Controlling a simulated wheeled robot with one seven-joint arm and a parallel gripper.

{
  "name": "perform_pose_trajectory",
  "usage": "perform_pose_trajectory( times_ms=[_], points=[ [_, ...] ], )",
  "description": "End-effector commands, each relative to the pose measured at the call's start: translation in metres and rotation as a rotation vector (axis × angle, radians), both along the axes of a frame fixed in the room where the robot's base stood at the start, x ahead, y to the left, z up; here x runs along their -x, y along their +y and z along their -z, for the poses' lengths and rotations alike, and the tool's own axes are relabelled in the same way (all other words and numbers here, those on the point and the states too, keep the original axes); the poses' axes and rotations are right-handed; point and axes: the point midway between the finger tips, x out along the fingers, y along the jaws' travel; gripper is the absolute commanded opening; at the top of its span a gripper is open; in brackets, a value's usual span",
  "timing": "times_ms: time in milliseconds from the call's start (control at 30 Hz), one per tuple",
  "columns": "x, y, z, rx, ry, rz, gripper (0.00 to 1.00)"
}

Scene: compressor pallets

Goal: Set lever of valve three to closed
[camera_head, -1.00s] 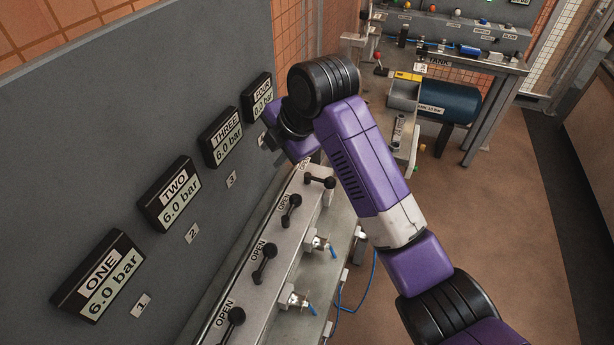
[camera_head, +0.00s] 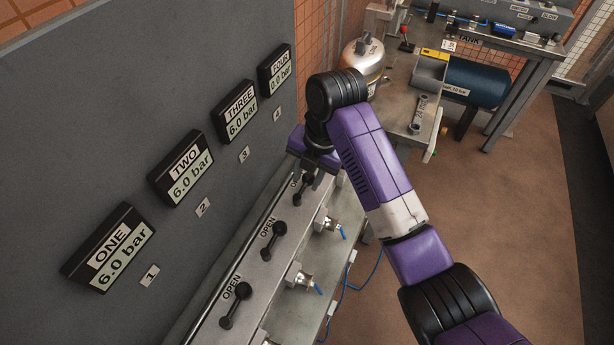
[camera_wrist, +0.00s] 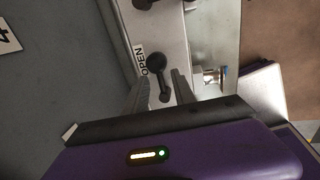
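The lever of valve three (camera_head: 303,188) is a black handle with a round knob on the metal manifold, third along the row from the front. It lies along the same direction as the levers of valves one and two. In the wrist view this lever (camera_wrist: 158,72) stands beside an OPEN label (camera_wrist: 142,60). My gripper (camera_wrist: 160,90) is open, with one finger on each side of the lever's handle; whether either finger touches it I cannot tell. In the head view my gripper (camera_head: 316,165) is partly hidden behind my wrist. Display THREE (camera_head: 236,112) reads 6.0 bar.
Levers one (camera_head: 235,303) and two (camera_head: 271,241) sit beside OPEN labels. Lever four is hidden behind my arm in the head view. Display FOUR (camera_head: 275,72) reads 0.0 bar. Blue-handled fittings (camera_head: 302,277) stick out on the manifold's right. The grey panel (camera_head: 110,110) stands close left.

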Motion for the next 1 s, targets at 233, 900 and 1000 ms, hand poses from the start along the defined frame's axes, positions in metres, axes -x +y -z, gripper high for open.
perform_pose_trajectory(
  times_ms=[233,900,1000],
  points=[
    [-0.0004,0.0020,0.0114,0.001,-0.001,0.000,0.32],
    [-0.0034,0.0007,0.0096,0.000,-0.008,0.005,0.00],
    [-0.0044,0.0001,0.0092,0.000,-0.011,0.007,0.00]
  ],
)
